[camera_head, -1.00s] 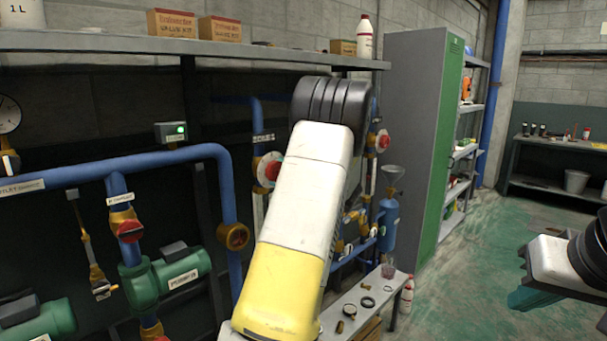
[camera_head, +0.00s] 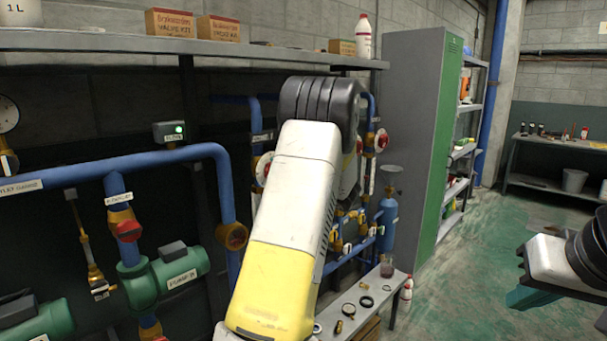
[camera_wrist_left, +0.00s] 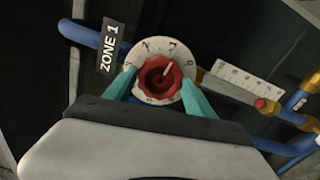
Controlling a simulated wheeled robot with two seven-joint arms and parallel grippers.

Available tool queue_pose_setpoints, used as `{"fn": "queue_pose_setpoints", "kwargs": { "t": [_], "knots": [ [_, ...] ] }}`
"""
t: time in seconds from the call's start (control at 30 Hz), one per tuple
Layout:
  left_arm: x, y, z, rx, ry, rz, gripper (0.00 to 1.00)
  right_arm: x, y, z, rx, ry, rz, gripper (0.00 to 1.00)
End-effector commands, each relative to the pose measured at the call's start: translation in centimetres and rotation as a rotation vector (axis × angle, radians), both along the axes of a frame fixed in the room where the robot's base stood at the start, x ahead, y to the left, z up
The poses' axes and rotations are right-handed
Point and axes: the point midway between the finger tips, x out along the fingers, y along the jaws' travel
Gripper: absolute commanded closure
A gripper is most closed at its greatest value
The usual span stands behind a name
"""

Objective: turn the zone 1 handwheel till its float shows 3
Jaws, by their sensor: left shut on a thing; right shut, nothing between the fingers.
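In the left wrist view the red zone 1 handwheel (camera_wrist_left: 157,78) sits in front of a white numbered dial (camera_wrist_left: 150,48), beside a "ZONE 1" label (camera_wrist_left: 109,47). My left gripper (camera_wrist_left: 157,84) is shut on the handwheel, with one teal finger on each side. A white scale strip (camera_wrist_left: 247,80) lies right of the wheel, with a small red piece (camera_wrist_left: 262,104) near its end. I cannot tell whether this is the float or read its value. In the head view my left arm hides its gripper. My right gripper (camera_head: 527,297) is shut and empty at the right edge.
Blue pipes (camera_head: 150,160) and green pumps (camera_head: 180,271) are on the left. A shelf (camera_head: 120,41) runs above. A low bench (camera_head: 385,292) with small parts stands below my left arm. A grey-green cabinet (camera_head: 420,140) stands right of it. The green floor at right is open.

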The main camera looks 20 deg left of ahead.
Motion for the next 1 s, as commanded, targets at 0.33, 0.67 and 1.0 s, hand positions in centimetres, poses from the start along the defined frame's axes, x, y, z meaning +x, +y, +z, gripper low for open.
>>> {"fn": "queue_pose_setpoints", "kwargs": {
  "t": [0.33, 0.67, 1.0],
  "knots": [
    [-0.08, -0.06, -0.13, -0.064, -0.149, 0.002, 0.85, 0.0, 0.0, 0.0, 0.0, 0.0, 0.0, 1.0],
    [-0.11, 0.0, -0.16, -0.147, -0.347, 0.003, 0.85, 0.0, 0.0, 0.0, 0.0, 0.0, 0.0, 1.0],
    [-0.11, -0.04, -0.13, -0.222, -0.528, 0.003, 0.85, 0.0, 0.0, 0.0, 0.0, 0.0, 0.0, 1.0]
  ]
}}
